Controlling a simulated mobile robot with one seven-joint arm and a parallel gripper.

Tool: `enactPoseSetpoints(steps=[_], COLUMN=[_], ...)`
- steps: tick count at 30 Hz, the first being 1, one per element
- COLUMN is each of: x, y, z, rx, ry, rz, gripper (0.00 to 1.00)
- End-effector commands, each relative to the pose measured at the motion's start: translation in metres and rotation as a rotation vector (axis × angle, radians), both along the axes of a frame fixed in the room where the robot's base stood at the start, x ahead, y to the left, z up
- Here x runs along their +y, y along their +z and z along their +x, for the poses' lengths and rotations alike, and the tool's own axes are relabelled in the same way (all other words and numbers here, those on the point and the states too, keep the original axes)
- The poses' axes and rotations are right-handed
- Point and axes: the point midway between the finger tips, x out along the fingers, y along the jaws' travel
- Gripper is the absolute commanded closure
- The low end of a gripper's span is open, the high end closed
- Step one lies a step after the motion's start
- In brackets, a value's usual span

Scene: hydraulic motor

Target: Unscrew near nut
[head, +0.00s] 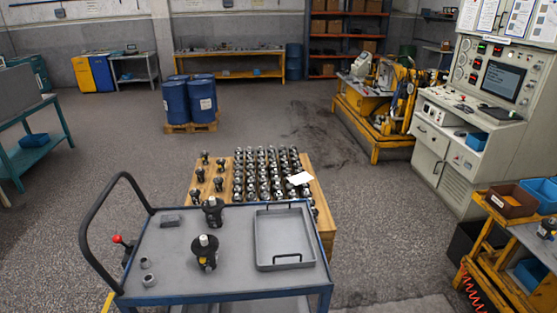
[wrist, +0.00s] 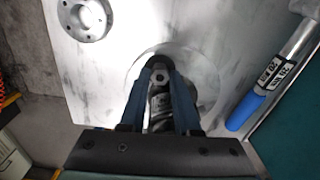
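In the wrist view, my gripper (wrist: 161,66) has two blue fingers reaching forward over a pale metal surface. A dark, ridged shaft-like part (wrist: 160,108) shows between the fingers, closer to the palm. My gripper is not visible in the head view. There, a dark motor with a round flange (head: 206,250) stands upright on the cart, with another dark motor (head: 212,212) behind it. I cannot tell which nut is the near one.
In the wrist view, a round flange with holes (wrist: 84,18) lies upper left and a blue-handled tool (wrist: 247,108) lies right. In the head view, the cart (head: 175,246) also holds two small ring-like parts (head: 149,280) and a grey tray (head: 262,240). Many motors stand behind.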

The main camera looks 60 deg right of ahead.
Motion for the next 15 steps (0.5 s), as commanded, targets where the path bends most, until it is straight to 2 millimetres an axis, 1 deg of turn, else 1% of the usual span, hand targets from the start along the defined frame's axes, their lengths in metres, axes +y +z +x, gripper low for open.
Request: enactPoseSetpoints(steps=[1,3,8,10,15], x=[-0.0001,0.0000,-0.0001,-0.0001,-0.0001], y=[0.0001,0.0001,0.0001,0.0001,0.0005], z=[0.0001,0.0001,0.0002,0.0002,0.0003], rx=[0.000,0.000,-0.001,-0.001,-0.001], ry=[0.000,0.000,0.004,0.037,0.241], rz=[0.000,0.000,-0.001,-0.001,-0.001], gripper=[0.90,1.00,1.00,1.00,1.00])
